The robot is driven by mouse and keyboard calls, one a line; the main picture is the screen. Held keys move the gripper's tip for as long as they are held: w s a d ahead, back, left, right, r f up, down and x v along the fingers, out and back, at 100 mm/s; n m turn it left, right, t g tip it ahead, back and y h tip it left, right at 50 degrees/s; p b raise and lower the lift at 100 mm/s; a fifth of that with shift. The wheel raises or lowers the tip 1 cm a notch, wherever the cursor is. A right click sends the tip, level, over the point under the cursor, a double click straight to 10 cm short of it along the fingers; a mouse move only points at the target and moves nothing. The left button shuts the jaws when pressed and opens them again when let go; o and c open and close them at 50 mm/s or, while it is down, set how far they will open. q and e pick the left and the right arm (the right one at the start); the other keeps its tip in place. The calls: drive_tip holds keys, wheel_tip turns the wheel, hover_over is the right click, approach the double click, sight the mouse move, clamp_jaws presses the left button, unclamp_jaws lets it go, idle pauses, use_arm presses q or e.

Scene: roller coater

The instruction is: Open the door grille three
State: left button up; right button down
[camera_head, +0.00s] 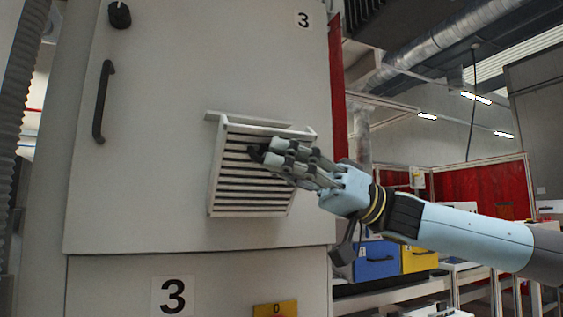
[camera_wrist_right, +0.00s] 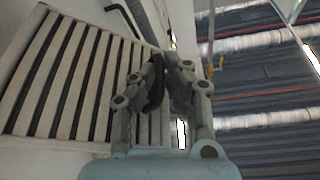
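The grille (camera_head: 250,178) is a white slatted panel on the large grey door marked 3. A pale strip of frame shows above its top edge, and the panel seems to stand out from the door; I cannot tell how far. My right gripper (camera_head: 262,155) comes in from the right, with its fingertips at the upper middle of the slats. In the right wrist view the slats (camera_wrist_right: 35,70) fill the left side, and the fingers (camera_wrist_right: 164,66) bend inward close together beside the panel. A dark part lies between them; whether they grip the grille is unclear. My left gripper is out of view.
The grey door (camera_head: 190,60) has a black bar handle (camera_head: 103,102) and a black knob (camera_head: 119,15) at upper left. Blue (camera_head: 376,261) and yellow (camera_head: 418,258) bins stand on a shelf below my right arm. A ribbed hose (camera_head: 20,90) runs along the left edge.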

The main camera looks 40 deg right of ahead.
idle(0.3)
drive_tip(key=m+p, duration=0.1)
drive_tip(key=w+r+m+t+p, duration=0.1)
drive_tip(key=p, duration=0.1)
drive_tip(key=shift+w+d+r+h, duration=0.15)
drive_tip(key=shift+r+h, duration=0.1)
drive_tip(key=shift+h, duration=0.15)
drive_tip(key=c, duration=1.7)
unclamp_jaws()
wheel_tip(320, 180, up, 10)
